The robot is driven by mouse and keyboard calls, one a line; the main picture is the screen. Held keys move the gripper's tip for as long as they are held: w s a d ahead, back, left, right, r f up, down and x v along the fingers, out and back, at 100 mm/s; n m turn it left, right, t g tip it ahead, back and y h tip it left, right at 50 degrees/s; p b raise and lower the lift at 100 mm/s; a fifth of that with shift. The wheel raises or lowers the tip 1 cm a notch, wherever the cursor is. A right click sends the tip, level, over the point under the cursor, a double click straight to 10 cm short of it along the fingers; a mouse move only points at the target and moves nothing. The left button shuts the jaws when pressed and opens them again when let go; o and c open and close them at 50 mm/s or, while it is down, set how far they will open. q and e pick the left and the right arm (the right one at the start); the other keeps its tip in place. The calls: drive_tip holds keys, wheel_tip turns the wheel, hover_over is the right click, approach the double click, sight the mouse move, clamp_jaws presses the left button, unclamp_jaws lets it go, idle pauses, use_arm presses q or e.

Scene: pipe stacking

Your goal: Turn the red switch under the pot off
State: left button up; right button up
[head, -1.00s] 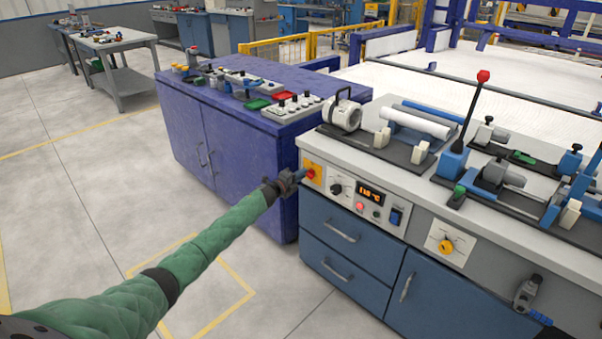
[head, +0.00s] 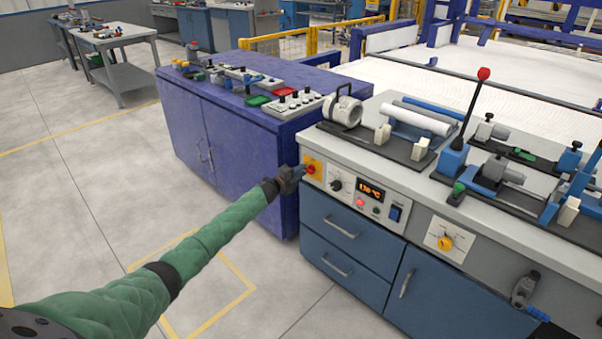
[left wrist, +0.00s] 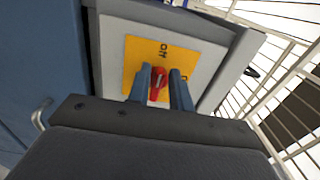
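The red switch (head: 312,168) sits on a yellow plate at the left end of the grey bench's front panel. In the left wrist view the red switch (left wrist: 158,82) is a small knob with a pale mark, between my two blue-grey fingers. The word "Off" shows on the yellow plate (left wrist: 133,52) above the knob; a second label is partly hidden by the right finger. My left gripper (left wrist: 160,75) is nearly closed, with the fingers close against the knob's sides. It also reaches the switch in the head view (head: 299,174). My right gripper is not in view.
A white cylindrical vessel (head: 344,108) stands on the bench above. A purple cabinet (head: 240,165) stands close on the left. The floor in front is clear.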

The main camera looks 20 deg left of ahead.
use_arm(q)
drive_tip(key=shift+o, duration=0.8)
